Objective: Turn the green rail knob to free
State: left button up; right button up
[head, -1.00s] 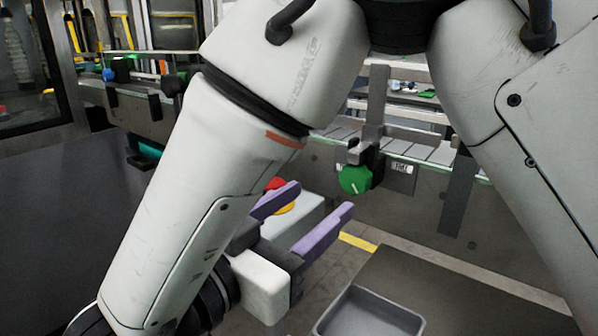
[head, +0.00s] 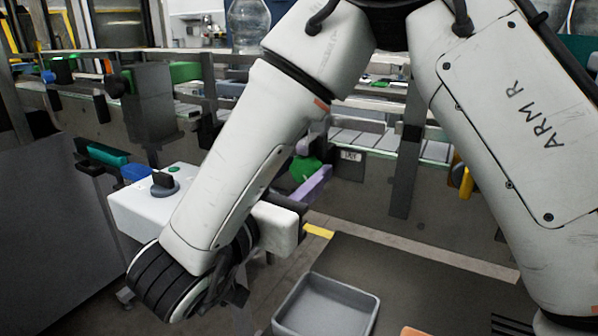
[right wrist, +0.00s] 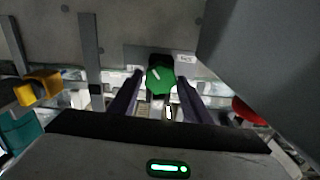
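The green rail knob (head: 305,169) is on the front of the conveyor rail, partly hidden by my right arm and gripper in the head view. In the right wrist view the knob (right wrist: 160,79) is a green disc with a white pointer line, sitting between and just beyond the finger tips. My right gripper (head: 312,166) has purple fingers spread apart, one on each side of the knob; it also shows in the right wrist view (right wrist: 160,84). I cannot tell whether either finger touches the knob. A small label (head: 351,155) is beside the knob. My left gripper is not in view.
A grey tray (head: 328,306) stands below on a dark surface. A white control box (head: 136,205) with a black switch is left of my right arm. A yellow part (head: 466,183) is on the rail at right. A red button (right wrist: 249,110) shows in the right wrist view.

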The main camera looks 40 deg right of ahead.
jog(key=c, duration=0.7)
jog(key=shift+o, duration=0.2)
jog(key=shift+r+p, duration=0.2)
jog(key=shift+p, duration=0.35)
jog(key=n+p, duration=0.1)
jog(key=p, duration=0.1)
jog(key=shift+r+p, duration=0.15)
jog(key=shift+p, duration=0.2)
jog(key=shift+n+p, duration=0.7)
jog(key=shift+p, duration=0.05)
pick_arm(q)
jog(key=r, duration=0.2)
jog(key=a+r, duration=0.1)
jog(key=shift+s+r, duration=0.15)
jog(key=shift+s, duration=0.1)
pick_arm(e)
jog(key=shift+f, duration=0.35)
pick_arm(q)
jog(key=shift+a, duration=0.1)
pick_arm(e)
jog(key=o, duration=1)
jog(key=shift+o, duration=0.2)
jog(key=shift+a, duration=0.1)
